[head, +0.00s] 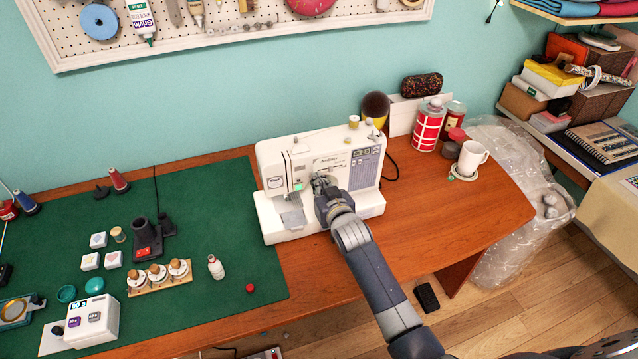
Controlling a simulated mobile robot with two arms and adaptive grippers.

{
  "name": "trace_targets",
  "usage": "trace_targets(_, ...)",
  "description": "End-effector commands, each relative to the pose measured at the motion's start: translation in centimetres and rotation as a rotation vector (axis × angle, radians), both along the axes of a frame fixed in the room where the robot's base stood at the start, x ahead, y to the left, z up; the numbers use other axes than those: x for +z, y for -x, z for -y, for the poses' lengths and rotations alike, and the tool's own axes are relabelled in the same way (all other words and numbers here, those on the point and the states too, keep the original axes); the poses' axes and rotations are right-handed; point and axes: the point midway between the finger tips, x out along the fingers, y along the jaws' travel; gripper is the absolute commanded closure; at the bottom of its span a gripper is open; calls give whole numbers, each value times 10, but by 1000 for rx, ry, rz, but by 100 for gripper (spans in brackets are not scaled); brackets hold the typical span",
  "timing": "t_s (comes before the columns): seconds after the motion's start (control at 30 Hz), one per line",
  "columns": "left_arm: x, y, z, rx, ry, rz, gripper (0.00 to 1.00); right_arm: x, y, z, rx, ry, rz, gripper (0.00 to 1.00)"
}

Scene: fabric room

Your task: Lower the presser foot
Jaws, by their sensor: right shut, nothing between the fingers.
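A white sewing machine (300,152) stands on the wooden table, its left part on the edge of a green mat. Its needle area (290,200) with a metal plate is on the left side of the machine. The presser foot itself is too small to make out, and so is its lever. My right gripper (322,183) is shut and empty, at the front of the machine beside the needle area, in the gap under the arm. It hides part of the machine's body and bed. I cannot tell whether its fingertips touch the machine. My left gripper is not in view.
The green mat (215,295) holds spools, small boxes, a wooden rack and a small white bottle (215,267). Right of the machine are a red canister (428,126) and a white mug (471,158). The wood (430,220) right of the machine is clear.

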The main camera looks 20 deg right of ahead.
Motion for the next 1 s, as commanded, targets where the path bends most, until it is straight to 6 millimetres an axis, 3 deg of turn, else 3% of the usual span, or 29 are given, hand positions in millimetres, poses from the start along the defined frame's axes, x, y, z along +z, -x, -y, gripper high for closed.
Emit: trace_targets(1.0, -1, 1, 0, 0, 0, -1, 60, -8, 0, 7, 0, -159, -4, 100)
